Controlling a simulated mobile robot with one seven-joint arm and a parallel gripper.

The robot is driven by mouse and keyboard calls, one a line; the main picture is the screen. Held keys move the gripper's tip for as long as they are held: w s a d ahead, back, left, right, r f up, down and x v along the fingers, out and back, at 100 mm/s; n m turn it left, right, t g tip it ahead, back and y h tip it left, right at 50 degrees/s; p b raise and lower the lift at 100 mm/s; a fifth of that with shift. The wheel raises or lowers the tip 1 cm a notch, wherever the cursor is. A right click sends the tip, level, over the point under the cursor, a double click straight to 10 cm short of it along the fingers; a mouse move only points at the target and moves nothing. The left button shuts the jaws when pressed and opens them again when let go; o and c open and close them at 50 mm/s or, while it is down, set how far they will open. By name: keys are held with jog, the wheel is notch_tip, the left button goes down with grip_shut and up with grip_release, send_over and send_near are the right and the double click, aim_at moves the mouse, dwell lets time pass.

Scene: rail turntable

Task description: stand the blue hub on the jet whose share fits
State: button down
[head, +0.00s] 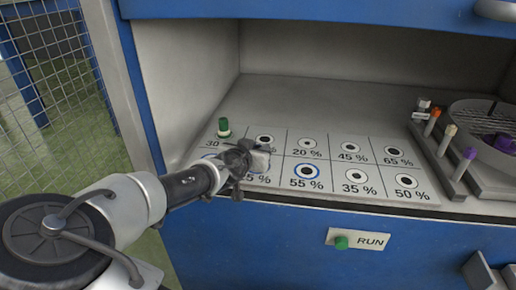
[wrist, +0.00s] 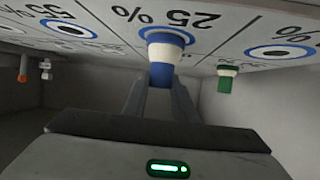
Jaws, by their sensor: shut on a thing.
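The blue hub (wrist: 161,74), blue with a white section, is between the fingers of my gripper (wrist: 160,100) in the wrist view. My gripper is shut on it. The hub is at the blue-ringed jet (wrist: 166,33) labelled 25 %; I cannot tell whether it touches the jet. In the head view my gripper (head: 252,165) covers much of that jet, and the hub is not clearly seen. The jet panel (head: 330,143) has two rows. The 55 % jet (head: 306,171) also has a blue ring; the 20 %, 45 %, 65 %, 35 % and 50 % jets show black-and-white.
A green hub (head: 224,128) stands on the 30 % jet, close behind my gripper. At the right, a tray (head: 480,180) holds coloured pegs and a round bowl with a purple piece (head: 503,143). A RUN button (head: 341,242) is on the blue front. A mesh fence (head: 55,80) stands left.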

jog(key=c, duration=1.4)
grip_release()
jog(key=shift+f, duration=0.1)
jog(key=shift+c, duration=0.2)
jog(key=shift+r, duration=0.25)
jog(key=shift+s+a+r+p, duration=0.15)
jog(key=shift+s+p, duration=0.1)
jog(key=shift+p, duration=0.05)
jog(key=p+v, duration=0.3)
jog(key=v, duration=0.8)
jog(key=shift+s, duration=0.2)
